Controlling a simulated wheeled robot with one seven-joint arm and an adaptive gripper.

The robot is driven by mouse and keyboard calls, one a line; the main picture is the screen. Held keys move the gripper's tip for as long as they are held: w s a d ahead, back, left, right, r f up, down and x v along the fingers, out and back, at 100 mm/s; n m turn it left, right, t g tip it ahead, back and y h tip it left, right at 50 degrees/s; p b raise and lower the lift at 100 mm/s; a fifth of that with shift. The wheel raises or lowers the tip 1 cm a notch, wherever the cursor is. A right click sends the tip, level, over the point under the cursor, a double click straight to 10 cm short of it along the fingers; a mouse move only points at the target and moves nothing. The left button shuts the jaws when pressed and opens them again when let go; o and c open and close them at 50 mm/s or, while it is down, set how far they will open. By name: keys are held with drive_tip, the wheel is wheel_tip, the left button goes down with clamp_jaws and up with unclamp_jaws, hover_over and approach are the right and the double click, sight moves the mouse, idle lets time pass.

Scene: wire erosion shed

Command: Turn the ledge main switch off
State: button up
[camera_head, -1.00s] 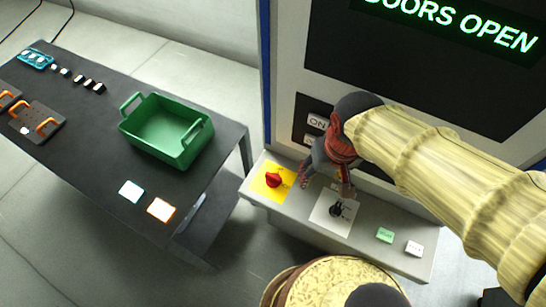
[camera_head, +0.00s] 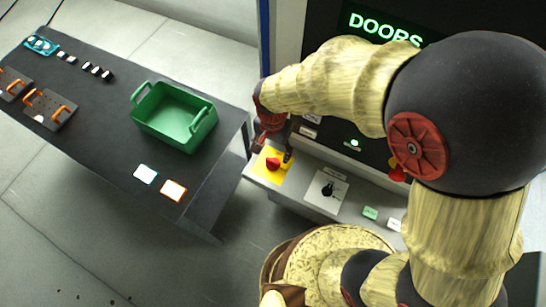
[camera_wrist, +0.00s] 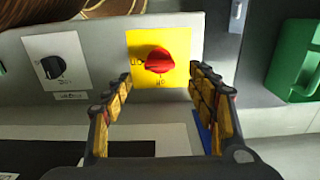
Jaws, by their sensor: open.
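A red rotary switch (camera_head: 273,164) sits on a yellow plate (camera_head: 262,175) at the left end of the grey ledge. In the wrist view the red knob (camera_wrist: 160,60) shows between my fingertips, its handle lying roughly across the picture. The small labels beside and below it are hard to read. My gripper (camera_wrist: 160,76) is open, with one finger on either side of the yellow plate in the picture. No contact with the knob is visible. In the head view my gripper (camera_head: 276,151) is just behind the switch, partly hidden by my wrist.
A black knob (camera_head: 327,188) on a white plate stands beside it, then a green button (camera_head: 370,212) and a white button (camera_head: 394,225). A machine panel with a screen (camera_head: 378,30) rises behind. A dark table (camera_head: 85,140) with a green crate (camera_head: 175,116) stands left.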

sight(273, 161)
wheel_tip(273, 161, down, 6)
drive_tip(key=shift+r, duration=0.1)
drive_tip(key=shift+c, duration=1.4)
drive_tip(key=c, duration=0.9)
